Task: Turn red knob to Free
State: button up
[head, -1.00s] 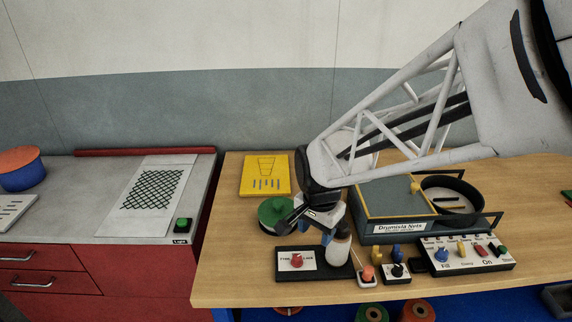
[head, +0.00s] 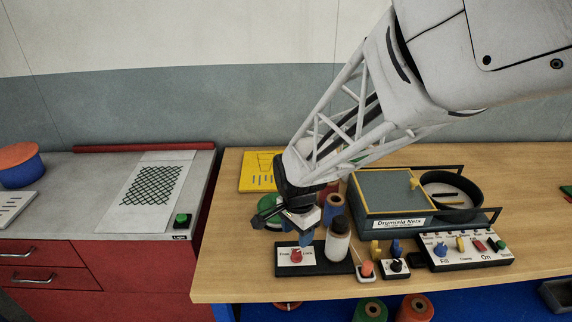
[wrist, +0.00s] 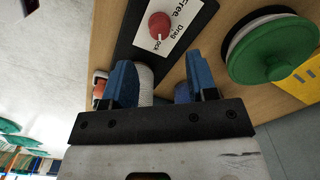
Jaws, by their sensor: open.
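The red knob (head: 296,255) sits on a black panel (head: 327,264) with a white label, near the table's front edge. In the wrist view the knob (wrist: 159,24) is at the top, with a small white mark on its lower side. The label (wrist: 178,28) beside it reads Free, Drag and Lock; which word the mark meets I cannot tell. My gripper (head: 283,229) is above and behind the panel, apart from the knob. In the wrist view its blue fingers (wrist: 162,74) are spread wide with nothing gripped.
A white bottle (head: 338,244) with a dark cap stands close right of the knob. A green-topped round object (head: 270,207) is behind my gripper. A box labelled Drumsila Nets (head: 392,205) and a control panel (head: 465,252) are to the right. The table's left front is clear.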

aim_at(297, 252)
jog(key=shift+f, duration=3.65)
jog(key=c, duration=0.9)
